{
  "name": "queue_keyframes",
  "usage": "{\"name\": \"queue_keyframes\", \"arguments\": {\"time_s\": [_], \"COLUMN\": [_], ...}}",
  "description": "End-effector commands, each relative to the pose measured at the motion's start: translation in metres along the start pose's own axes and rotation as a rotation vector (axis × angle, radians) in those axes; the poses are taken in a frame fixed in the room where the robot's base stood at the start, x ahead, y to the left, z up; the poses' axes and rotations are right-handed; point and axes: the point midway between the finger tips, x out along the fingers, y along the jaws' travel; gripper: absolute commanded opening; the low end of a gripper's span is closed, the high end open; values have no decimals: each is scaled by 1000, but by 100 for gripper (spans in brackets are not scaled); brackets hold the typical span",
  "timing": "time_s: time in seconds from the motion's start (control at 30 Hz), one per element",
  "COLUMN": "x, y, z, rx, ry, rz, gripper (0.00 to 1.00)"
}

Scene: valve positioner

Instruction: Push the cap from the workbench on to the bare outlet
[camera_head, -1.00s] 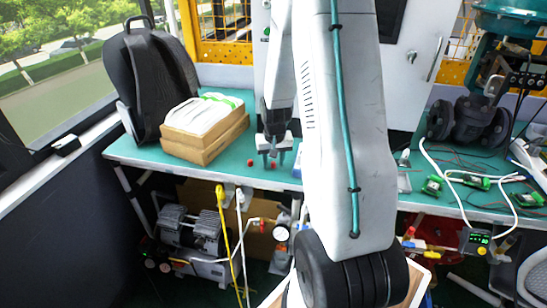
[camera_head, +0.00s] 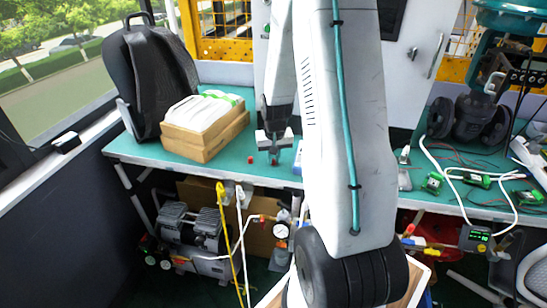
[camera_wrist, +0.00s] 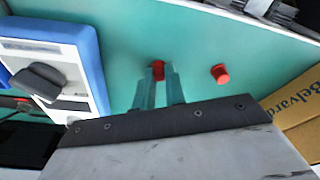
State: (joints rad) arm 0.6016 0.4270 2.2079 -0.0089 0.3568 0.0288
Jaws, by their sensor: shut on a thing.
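A small red cap (camera_wrist: 158,70) is between the fingertips of my gripper (camera_wrist: 159,82) in the wrist view. The fingers are shut on it, low over the green workbench (camera_wrist: 200,30). In the head view my gripper (camera_head: 274,155) is at the bench's front part, left of my large arm link. A second red cap (camera_wrist: 220,74) stands apart on the bench to the right in the wrist view. It also shows as a small red spot (camera_head: 250,160) left of my gripper in the head view. I cannot make out the bare outlet.
Cardboard boxes (camera_head: 205,145) and a black backpack (camera_head: 150,80) are at the bench's left. A blue and white device (camera_wrist: 60,65) is left in the wrist view. A compressor (camera_head: 192,235), gauges and hoses are below the bench. Green boards (camera_head: 475,181) and wires lie right.

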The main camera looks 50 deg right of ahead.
Motion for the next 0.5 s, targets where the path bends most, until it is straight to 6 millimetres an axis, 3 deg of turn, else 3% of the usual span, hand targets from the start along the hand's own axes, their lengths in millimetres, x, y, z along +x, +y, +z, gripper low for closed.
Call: {"name": "queue_keyframes", "arguments": {"time_s": [0.5], "x": [-8], "y": [0], "z": [-2], "rx": [0], "ry": [1], "rz": [0], "gripper": [0]}}
